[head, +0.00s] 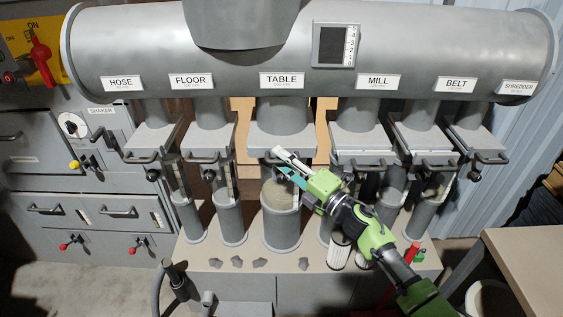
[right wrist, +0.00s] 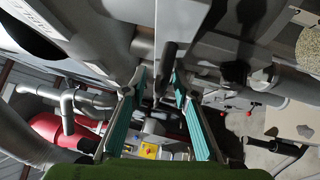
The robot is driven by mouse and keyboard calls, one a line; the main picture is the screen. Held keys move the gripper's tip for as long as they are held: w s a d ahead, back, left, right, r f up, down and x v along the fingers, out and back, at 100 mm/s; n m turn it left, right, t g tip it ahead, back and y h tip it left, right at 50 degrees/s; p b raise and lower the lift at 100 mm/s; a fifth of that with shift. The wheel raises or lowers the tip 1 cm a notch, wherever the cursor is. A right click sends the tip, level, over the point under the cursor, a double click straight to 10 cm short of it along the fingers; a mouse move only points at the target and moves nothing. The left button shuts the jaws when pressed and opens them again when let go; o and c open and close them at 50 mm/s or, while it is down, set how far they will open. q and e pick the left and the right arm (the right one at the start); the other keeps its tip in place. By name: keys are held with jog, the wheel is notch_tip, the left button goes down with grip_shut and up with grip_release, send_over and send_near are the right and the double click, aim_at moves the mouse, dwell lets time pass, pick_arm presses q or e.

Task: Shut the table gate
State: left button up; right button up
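The table gate (head: 281,148) is the wide grey slide housing under the TABLE label, in the middle of the row of ducts. My right gripper (head: 284,166) is at the front of this gate, reaching in from the lower right. It hides the gate's handle area in the head view. In the right wrist view its two teal fingers (right wrist: 160,78) are apart, with a dark bar (right wrist: 168,55) showing between or just beyond the tips. I cannot tell whether they touch it, or how far the gate is out. My left gripper is not in view.
The mill gate (head: 364,146) is close on the right and the floor gate (head: 208,147) on the left, both with protruding handles. A wide lower pipe (head: 281,225) stands below the table gate. A bench (head: 525,265) is at the lower right.

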jog(key=shift+s, duration=0.1)
jog(key=shift+s+f, duration=0.1)
jog(key=shift+s, duration=0.05)
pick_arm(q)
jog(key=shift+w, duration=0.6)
pick_arm(e)
jog(key=v, duration=1.1)
jog(key=shift+d, duration=0.35)
jog(key=shift+s+f, duration=0.1)
jog(key=shift+f, duration=0.05)
